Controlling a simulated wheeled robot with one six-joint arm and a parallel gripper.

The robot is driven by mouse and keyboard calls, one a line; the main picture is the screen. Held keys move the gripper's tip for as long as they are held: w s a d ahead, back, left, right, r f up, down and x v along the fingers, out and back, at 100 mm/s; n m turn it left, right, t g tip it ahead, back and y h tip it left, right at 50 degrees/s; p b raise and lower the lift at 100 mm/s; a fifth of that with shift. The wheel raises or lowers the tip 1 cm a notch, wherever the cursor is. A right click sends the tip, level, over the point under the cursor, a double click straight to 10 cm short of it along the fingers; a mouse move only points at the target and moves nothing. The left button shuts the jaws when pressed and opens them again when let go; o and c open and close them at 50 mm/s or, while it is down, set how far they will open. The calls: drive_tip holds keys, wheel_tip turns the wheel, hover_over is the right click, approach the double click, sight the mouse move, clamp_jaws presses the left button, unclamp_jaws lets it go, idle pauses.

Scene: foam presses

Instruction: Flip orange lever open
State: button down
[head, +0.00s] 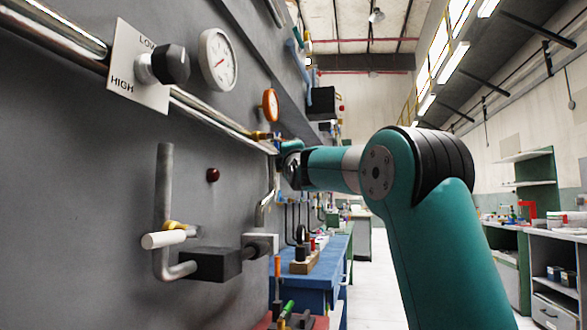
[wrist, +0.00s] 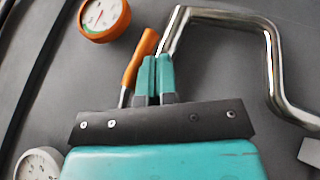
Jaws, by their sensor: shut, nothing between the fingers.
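The orange lever (wrist: 138,58) shows in the wrist view as an orange grip on a thin metal shaft, tilted with its tip up and to the right. My gripper (wrist: 156,62) has its teal fingers together and empty, just right of the grip. The fingers overlap or nearly touch the lever's right side; I cannot tell whether there is contact. The lever's base is hidden behind the dark bar of my gripper. In the head view my gripper (head: 285,148) is at the wall, small and partly hidden by my wrist. A small orange piece (head: 262,135) shows beside it; I cannot tell if it is the lever.
A bent metal pipe (wrist: 272,65) stands close right of my fingers. An orange-rimmed gauge (wrist: 103,18) is at upper left and a white gauge (wrist: 38,164) at lower left. In the head view, a black knob (head: 170,64) and a handrail-like pipe (head: 220,122) line the grey wall.

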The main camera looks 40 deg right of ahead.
drive_tip(key=f+b+v, duration=0.2)
drive_tip(key=b+v, duration=0.1)
drive_tip(key=v, duration=0.8)
drive_tip(key=shift+d+f+b, duration=0.15)
drive_tip(key=shift+d+b, duration=0.1)
drive_tip(key=shift+b, duration=0.05)
drive_tip(key=shift+w, duration=0.15)
